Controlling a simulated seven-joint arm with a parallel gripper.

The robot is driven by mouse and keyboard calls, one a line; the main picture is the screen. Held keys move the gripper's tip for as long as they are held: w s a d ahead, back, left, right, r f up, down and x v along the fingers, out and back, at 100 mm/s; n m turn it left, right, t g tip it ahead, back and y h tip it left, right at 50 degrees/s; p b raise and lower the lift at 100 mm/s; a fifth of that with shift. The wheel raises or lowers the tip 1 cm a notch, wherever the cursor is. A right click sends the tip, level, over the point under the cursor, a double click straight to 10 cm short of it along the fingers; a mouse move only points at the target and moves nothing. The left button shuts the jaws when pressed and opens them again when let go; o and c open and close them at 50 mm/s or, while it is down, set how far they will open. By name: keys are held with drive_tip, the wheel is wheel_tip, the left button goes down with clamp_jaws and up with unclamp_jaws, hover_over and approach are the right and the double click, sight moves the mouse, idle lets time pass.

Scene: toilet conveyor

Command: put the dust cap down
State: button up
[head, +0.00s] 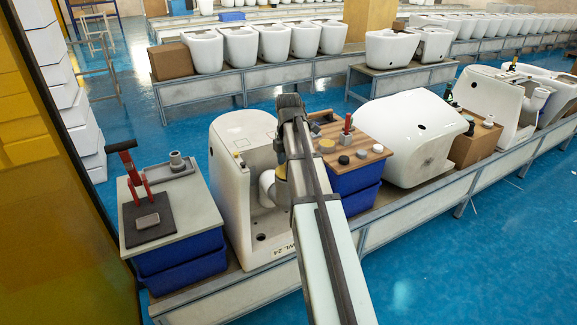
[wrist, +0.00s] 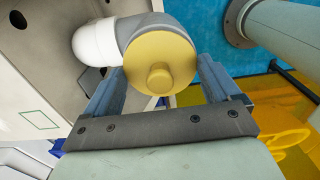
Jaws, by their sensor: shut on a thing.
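The dust cap (wrist: 178,60) is a yellow disc with a small round knob, large in the wrist view. My gripper (wrist: 161,68) has one finger on each side of it and is shut on it. The cap faces the camera in front of a grey pipe elbow (wrist: 132,27) with a white collar (wrist: 90,42). I cannot tell whether it is seated on the elbow or just apart from it. In the head view, my gripper (head: 280,165) is beside a white toilet (head: 232,165) on the conveyor, close to its white pipe (head: 266,188). My arm hides part of this spot.
Right, behind my arm, a wooden board (head: 374,149) over blue crates carries several small round parts. More toilets line the conveyor.

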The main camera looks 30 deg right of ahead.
drive_tip(key=shift+f, duration=0.25)
drive_tip(key=shift+f, duration=0.25)
drive_tip(key=o, duration=0.7)
drive_tip(key=shift+o, duration=0.2)
drive_tip(key=shift+r, duration=0.1)
wheel_tip(320, 180, up, 12)
drive_tip(key=shift+r, duration=0.2)
